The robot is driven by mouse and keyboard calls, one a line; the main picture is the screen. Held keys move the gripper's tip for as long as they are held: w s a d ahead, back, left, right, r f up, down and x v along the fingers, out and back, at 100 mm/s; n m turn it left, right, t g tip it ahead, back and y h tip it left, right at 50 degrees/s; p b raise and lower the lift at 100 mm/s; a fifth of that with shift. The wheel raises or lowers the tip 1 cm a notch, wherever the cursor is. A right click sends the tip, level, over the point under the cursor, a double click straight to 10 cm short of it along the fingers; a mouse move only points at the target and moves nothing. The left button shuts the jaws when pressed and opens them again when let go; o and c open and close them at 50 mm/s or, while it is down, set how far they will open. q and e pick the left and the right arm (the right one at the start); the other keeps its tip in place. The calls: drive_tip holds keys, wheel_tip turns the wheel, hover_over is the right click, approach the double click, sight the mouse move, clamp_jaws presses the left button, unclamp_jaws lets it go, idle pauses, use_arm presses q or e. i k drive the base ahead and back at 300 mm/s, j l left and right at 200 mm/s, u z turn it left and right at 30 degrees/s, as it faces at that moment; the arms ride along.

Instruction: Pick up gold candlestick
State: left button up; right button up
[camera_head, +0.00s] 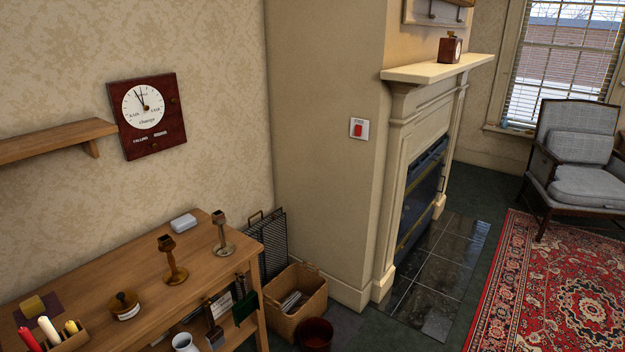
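Two candlesticks stand upright on the wooden table (110,268) at the lower left. The gold-brown candlestick (173,265) has a round base and a cup top, and it stands near the middle of the table. A paler, greyish-brown candlestick (222,238) stands to its right, near the table's right end. The left one looks more golden. Neither of my grippers is in view.
A lidded pot (123,304), a box of candles (64,340) and a white dish (183,222) share the tabletop. A wicker basket (293,297) and a dark red bin (315,335) stand on the floor by the table. A wall shelf (55,138) juts out above.

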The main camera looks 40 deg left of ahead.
sight(177, 275)
drive_tip(key=i+u, duration=0.3)
drive_tip(key=i, duration=0.15)
drive_tip(key=i+l+u, duration=0.15)
drive_tip(key=i+u, duration=0.2)
drive_tip(key=i+l+u, duration=0.3)
drive_tip(key=i, duration=0.2)
